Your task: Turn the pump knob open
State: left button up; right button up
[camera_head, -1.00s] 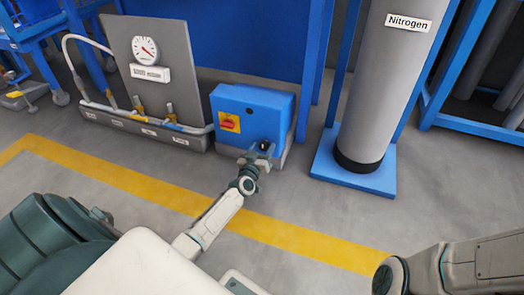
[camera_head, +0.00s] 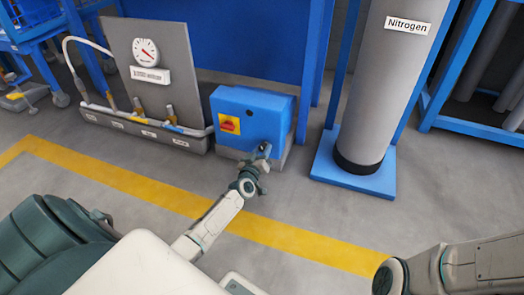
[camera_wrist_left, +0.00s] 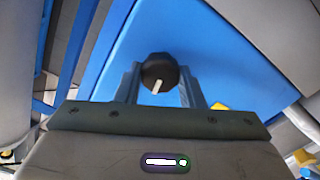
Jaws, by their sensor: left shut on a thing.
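The pump knob is a round black knob with a white pointer line, seen in the left wrist view (camera_wrist_left: 159,70). It sits on the front of a blue box (camera_head: 230,103). My left gripper (camera_head: 262,150) is at the box's lower right front. In the left wrist view its two fingers stand on either side of the knob and are shut on it. The white line points toward the gripper's palm, tilted slightly left. In the head view the fingers mostly hide the knob. My right arm shows at the lower right, but its gripper is out of view.
The box also bears a yellow plate with a red switch (camera_head: 229,124). A grey panel with a dial gauge (camera_head: 146,51) and hoses stands to the left. A grey nitrogen cylinder (camera_head: 372,95) stands on a blue base to the right. The floor in front is clear.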

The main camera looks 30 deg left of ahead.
pick_arm(q)
jog(key=n, duration=0.3)
jog(key=shift+n, duration=0.3)
jog(key=n, duration=0.3)
jog(key=shift+f+n, duration=0.1)
jog(key=shift+n, duration=0.2)
jog(key=n, duration=0.4)
jog(key=shift+n+b, duration=0.3)
jog(key=shift+b, duration=0.1)
jog(key=shift+n, duration=1.7)
jog(key=shift+s, duration=0.1)
jog(key=o, duration=1)
